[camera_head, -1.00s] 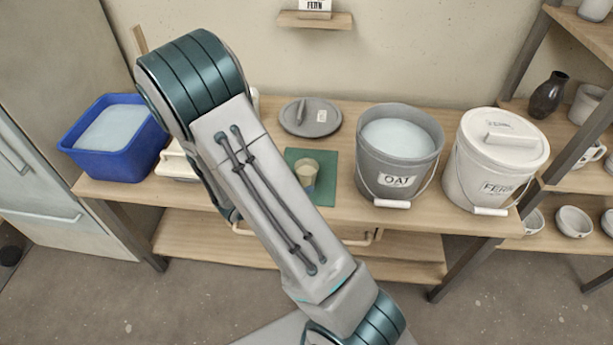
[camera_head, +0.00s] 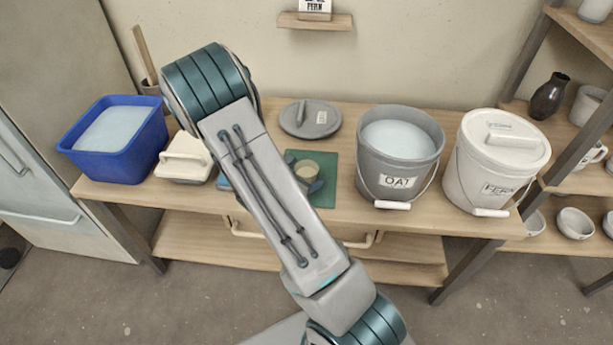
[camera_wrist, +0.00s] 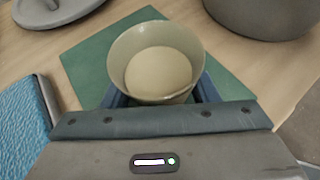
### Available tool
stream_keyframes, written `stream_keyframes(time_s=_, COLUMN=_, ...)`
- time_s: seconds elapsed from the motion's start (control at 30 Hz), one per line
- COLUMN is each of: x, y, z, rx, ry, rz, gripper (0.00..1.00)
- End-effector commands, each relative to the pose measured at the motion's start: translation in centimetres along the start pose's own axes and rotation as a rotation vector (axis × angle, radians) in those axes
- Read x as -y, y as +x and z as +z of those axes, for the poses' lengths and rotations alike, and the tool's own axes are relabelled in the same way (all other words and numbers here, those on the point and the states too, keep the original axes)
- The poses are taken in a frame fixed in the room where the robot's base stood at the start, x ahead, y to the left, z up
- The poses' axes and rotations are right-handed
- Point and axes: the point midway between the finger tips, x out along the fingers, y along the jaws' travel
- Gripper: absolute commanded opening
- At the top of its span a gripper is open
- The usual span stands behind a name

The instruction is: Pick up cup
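The cup (camera_head: 306,170) is small, beige and upright on a green mat (camera_head: 326,192) on the table. In the wrist view the cup (camera_wrist: 158,72) is seen from above, with a pale cream inside. My gripper (camera_head: 304,173) is low at the cup, with one finger on each side of it. In the wrist view my gripper (camera_wrist: 162,96) looks open around the cup, with a small gap showing by the right finger. The fingertips are partly hidden behind the cup, so contact is not clear.
A grey OAT bucket (camera_head: 399,160) and a lidded white bucket (camera_head: 488,165) stand to the right. A grey lid (camera_head: 309,118) lies behind the mat. A blue tub (camera_head: 115,140), a cream container (camera_head: 184,160) and a blue item (camera_wrist: 24,118) are to the left.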

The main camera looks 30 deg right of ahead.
Motion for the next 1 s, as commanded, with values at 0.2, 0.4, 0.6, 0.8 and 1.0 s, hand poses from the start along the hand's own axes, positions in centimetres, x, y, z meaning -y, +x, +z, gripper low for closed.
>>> stream_keyframes(time_s=0.2, x=0.0, y=0.0, z=0.0, rx=0.001, ry=0.000, rz=0.000, gripper=0.27)
stream_keyframes(time_s=0.4, x=-0.1, y=-0.2, z=0.4, rx=0.001, ry=0.002, rz=0.001, gripper=0.27)
stream_keyframes(time_s=0.6, x=0.0, y=-1.6, z=2.9, rx=0.001, ry=0.005, rz=0.002, gripper=0.26)
stream_keyframes(time_s=0.8, x=-0.1, y=-3.3, z=6.2, rx=0.002, ry=0.005, rz=0.002, gripper=0.26)
stream_keyframes(time_s=1.0, x=0.0, y=-4.5, z=8.3, rx=0.001, ry=0.003, rz=0.001, gripper=0.26)
